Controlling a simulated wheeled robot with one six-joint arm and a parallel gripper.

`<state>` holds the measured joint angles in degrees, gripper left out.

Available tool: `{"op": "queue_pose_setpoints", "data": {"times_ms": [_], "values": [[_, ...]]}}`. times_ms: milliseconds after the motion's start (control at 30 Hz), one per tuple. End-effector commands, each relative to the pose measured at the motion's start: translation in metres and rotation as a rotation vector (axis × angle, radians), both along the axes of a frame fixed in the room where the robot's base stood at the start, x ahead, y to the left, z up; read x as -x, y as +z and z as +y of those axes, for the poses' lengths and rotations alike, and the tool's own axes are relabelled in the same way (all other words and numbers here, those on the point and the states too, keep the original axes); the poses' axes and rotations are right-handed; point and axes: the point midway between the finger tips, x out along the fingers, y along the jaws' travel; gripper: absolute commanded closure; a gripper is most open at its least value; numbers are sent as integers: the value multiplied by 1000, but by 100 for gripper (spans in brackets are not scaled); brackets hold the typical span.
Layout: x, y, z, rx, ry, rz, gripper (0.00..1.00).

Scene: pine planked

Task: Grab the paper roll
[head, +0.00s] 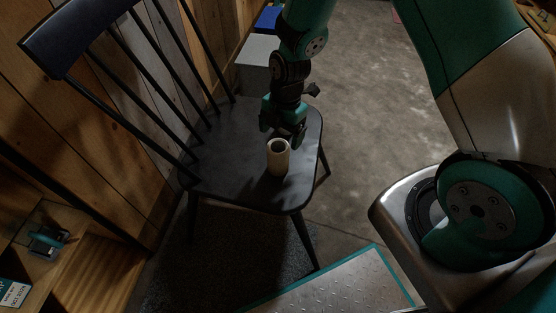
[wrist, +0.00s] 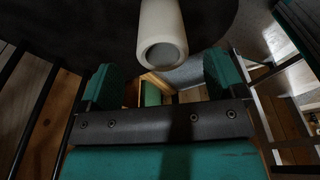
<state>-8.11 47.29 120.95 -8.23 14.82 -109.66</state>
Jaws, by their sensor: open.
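The paper roll (head: 278,158) is a pale, hollow cylinder standing upright on the seat of a dark chair (head: 232,180). In the wrist view the paper roll (wrist: 163,38) shows at the top centre, with its open end facing the camera. My gripper (head: 285,135) is just behind the roll's top in the head view. In the wrist view my gripper (wrist: 160,82) has its two green fingers spread wide, with the roll beyond the gap between them. Nothing is held. Whether a finger touches the roll cannot be told.
The chair's spindled back (head: 150,75) rises on the left beside a plank wall (head: 110,125). A grey box (head: 257,50) stands behind the chair. A shelf (head: 75,265) is at lower left. Concrete floor (head: 365,110) to the right is clear.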

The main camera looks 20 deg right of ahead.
Motion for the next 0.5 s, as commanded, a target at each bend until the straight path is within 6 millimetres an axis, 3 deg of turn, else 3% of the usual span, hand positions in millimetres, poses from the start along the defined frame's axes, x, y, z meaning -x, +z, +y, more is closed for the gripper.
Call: {"op": "queue_pose_setpoints", "data": {"times_ms": [100, 367, 500], "values": [[1, -17, 2, 0, 0, 1, 11], [4, -32, 6, 0, 0, 1, 11], [9, -54, 12, 0, 2, 3, 11]]}}
